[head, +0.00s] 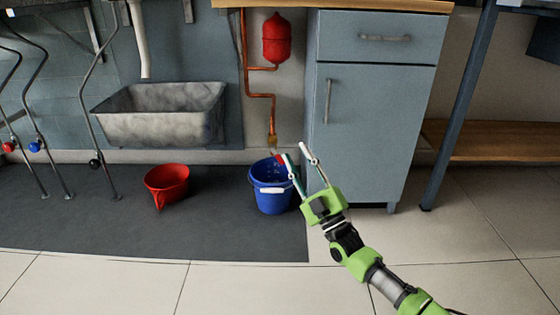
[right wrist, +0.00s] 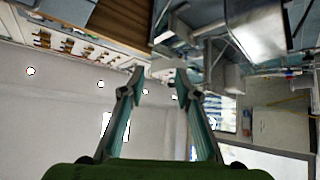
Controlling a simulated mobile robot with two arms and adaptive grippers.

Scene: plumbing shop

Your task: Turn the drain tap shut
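The drain tap (head: 272,139) is a small brass fitting at the lower end of a copper pipe, above a blue bucket (head: 271,197). A small red part (head: 280,159), perhaps its handle, shows just below it beside my gripper's left fingertip. My right gripper (head: 295,152) is open, with its fingers apart and tips just right of the tap. I cannot tell whether it touches the red part. In the right wrist view the two fingers (right wrist: 160,72) are apart with nothing held between them, and I cannot make out the tap there. My left gripper is not in view.
A red expansion vessel (head: 277,40) hangs on the copper pipe. A blue-grey cabinet (head: 370,110) stands close right of the tap. A stone sink (head: 162,113) and a red bucket (head: 167,184) are to the left. The dark mat and tiled floor in front are mostly clear.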

